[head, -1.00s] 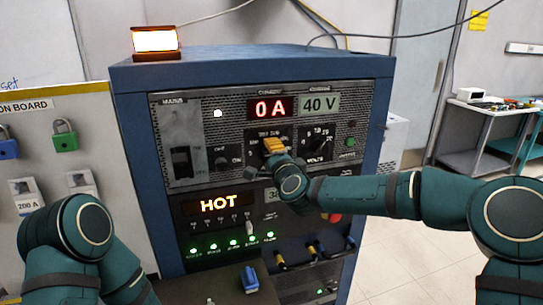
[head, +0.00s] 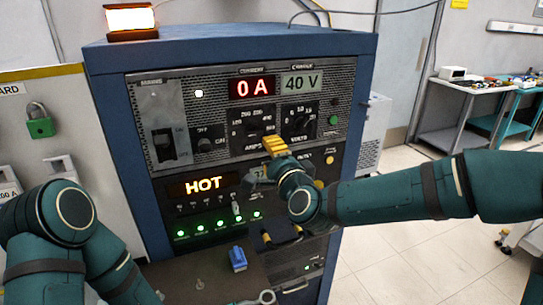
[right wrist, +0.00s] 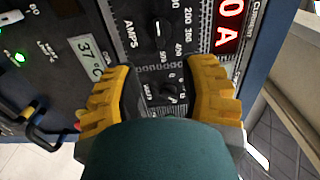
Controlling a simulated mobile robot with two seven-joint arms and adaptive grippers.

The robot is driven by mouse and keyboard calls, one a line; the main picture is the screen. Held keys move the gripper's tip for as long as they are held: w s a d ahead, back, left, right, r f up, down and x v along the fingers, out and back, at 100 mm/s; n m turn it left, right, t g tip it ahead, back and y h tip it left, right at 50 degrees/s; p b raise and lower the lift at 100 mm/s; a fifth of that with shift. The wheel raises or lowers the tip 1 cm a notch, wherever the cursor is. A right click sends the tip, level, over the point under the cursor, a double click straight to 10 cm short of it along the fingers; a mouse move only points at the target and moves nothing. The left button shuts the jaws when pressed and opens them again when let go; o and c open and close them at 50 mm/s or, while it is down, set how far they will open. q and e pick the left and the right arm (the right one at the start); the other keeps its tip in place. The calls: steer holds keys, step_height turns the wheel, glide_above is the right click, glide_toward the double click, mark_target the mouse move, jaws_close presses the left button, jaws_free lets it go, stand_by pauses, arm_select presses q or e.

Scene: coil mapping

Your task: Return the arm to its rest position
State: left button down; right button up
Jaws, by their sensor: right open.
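My right arm (head: 400,190) reaches in from the right in the head view. Its yellow-fingered gripper (head: 275,147) is in front of the cabinet's upper panel, just below the AMPS knob. In the right wrist view the two yellow fingers of the right gripper (right wrist: 165,78) are spread wide with nothing held. The AMPS knob (right wrist: 160,28) and a lower knob (right wrist: 171,92) show in the gap between and beyond them. My left arm (head: 62,215) is folded at lower left in the head view; its gripper is out of the picture.
The blue cabinet (head: 105,130) fills the middle, with displays reading 0 A (head: 252,88), 40 V (head: 300,83) and HOT (head: 203,185). A lit lamp (head: 131,20) stands on top. A blue object (head: 237,259) lies on a dark surface below. Open floor (head: 385,245) lies to the right.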

steer(key=shift+s, duration=0.1)
step_height(320, 180, down, 18)
steer(key=s+n+g, duration=0.3)
steer(key=n+g, duration=0.1)
steer(key=g, duration=0.1)
steer(key=s+d+f+n+g, duration=0.2)
steer(key=s+f+n+g, duration=0.1)
steer(key=s+f, duration=0.4)
steer(key=s+d+f+n+g+h, duration=0.1)
steer(key=s+f+g, duration=0.3)
steer(key=s+f, duration=0.4)
steer(key=s+d+f+n+g, duration=0.3)
steer(key=s+f, duration=0.5)
steer(key=f, duration=0.3)
steer(key=shift+d+n+g+h, duration=0.25)
steer(key=shift+n+g+h, duration=0.05)
steer(key=shift+n, duration=0.5)
